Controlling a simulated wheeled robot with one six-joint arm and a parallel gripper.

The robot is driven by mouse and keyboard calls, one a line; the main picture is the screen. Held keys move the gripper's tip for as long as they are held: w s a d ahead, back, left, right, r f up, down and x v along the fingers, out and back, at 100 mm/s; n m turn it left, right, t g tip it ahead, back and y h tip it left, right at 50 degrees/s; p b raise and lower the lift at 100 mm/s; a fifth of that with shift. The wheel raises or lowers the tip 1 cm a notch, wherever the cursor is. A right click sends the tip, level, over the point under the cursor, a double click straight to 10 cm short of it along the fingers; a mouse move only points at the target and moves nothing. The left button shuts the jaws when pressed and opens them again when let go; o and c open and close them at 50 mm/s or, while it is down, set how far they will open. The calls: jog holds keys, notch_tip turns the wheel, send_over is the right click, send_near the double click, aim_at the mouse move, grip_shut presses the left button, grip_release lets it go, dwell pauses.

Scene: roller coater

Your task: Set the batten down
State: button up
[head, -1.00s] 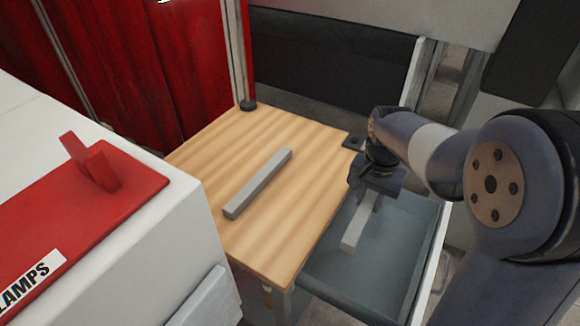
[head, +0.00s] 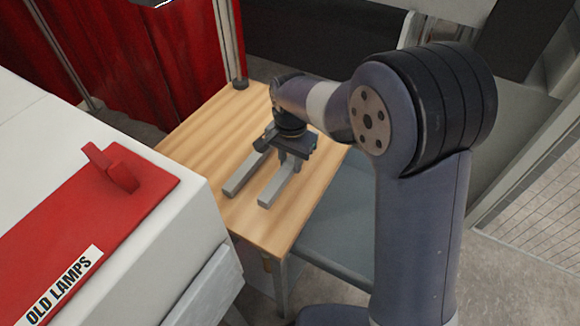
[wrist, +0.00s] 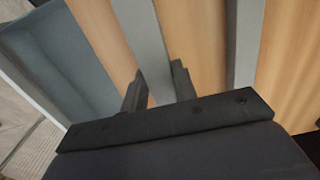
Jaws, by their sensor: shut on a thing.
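A grey batten (head: 277,188) is in my gripper (head: 290,165), low over the wooden table (head: 199,121). In the wrist view the same batten (wrist: 146,45) runs between the two dark fingers (wrist: 158,88). My gripper is shut on it. I cannot tell whether its underside touches the wood. A second grey batten (head: 243,175) lies on the table just to the left, roughly parallel, with a strip of bare wood between them. It also shows in the wrist view (wrist: 243,45). My gripper and wrist hide the far ends of both battens.
A grey tray (head: 335,215) adjoins the table's right side. A white cabinet with a red panel (head: 75,235) labelled OLD LAMPS stands at the left. A thin post (head: 229,45) rises at the table's back corner. Bare wood shows at the table's left.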

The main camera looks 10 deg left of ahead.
aim_at(291, 171)
jog(key=shift+f, duration=1.8)
jog(key=shift+f, duration=0.2)
jog(key=o, duration=1.1)
jog(key=shift+c, duration=0.2)
jog(key=shift+r, duration=0.1)
notch_tip(291, 171, up, 12)
jog(key=shift+r, duration=0.15)
jog(key=shift+o, duration=0.5)
